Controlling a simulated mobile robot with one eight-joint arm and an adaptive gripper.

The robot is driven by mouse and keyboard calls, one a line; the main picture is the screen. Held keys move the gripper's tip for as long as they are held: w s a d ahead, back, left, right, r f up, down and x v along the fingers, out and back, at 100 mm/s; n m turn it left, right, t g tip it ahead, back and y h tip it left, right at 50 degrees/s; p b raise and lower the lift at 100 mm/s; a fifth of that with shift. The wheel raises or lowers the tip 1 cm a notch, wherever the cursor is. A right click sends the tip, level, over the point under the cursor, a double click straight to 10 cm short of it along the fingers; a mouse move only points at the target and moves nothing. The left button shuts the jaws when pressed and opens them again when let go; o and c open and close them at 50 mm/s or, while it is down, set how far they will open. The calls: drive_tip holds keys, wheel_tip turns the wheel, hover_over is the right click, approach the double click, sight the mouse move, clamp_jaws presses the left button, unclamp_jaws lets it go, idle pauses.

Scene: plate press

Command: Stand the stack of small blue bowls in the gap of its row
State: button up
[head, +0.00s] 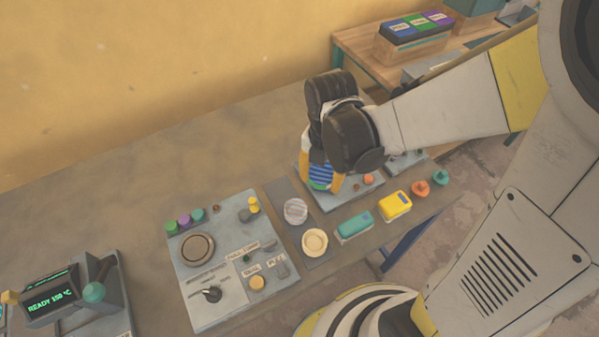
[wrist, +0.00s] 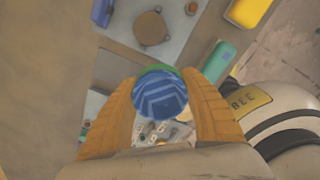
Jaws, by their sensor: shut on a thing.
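My gripper (head: 321,184) is shut on the stack of small blue bowls (head: 321,173), with one orange finger on each side. In the wrist view the blue stack (wrist: 160,95) sits between the fingertips of my gripper (wrist: 160,84), with a green edge behind it. In the head view the stack is over or beside the right grey board; its height above it I cannot tell. A dark strip (head: 284,191) left of the gripper bears a row: a striped grey-brown stack (head: 295,210) and a cream stack (head: 315,242). The strip's far end looks bare.
A teal box (head: 354,226) and a yellow box (head: 396,206) stand right of the row. A grey board (head: 190,285) with a round plate and knobs lies left. The table's back left is clear.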

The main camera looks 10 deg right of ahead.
drive_tip(key=b, duration=0.5)
hover_over(280, 191)
wheel_tip(280, 191, down, 7)
drive_tip(key=shift+f, duration=0.1)
drive_tip(key=shift+s+f+b, duration=0.1)
drive_tip(key=shift+f+b, duration=0.75)
drive_tip(key=shift+f, duration=1)
drive_tip(key=shift+f, duration=0.1)
drive_tip(key=shift+f, duration=0.15)
drive_tip(key=o, duration=1.3)
drive_tip(key=shift+o, duration=0.2)
drive_tip(key=shift+r, duration=0.2)
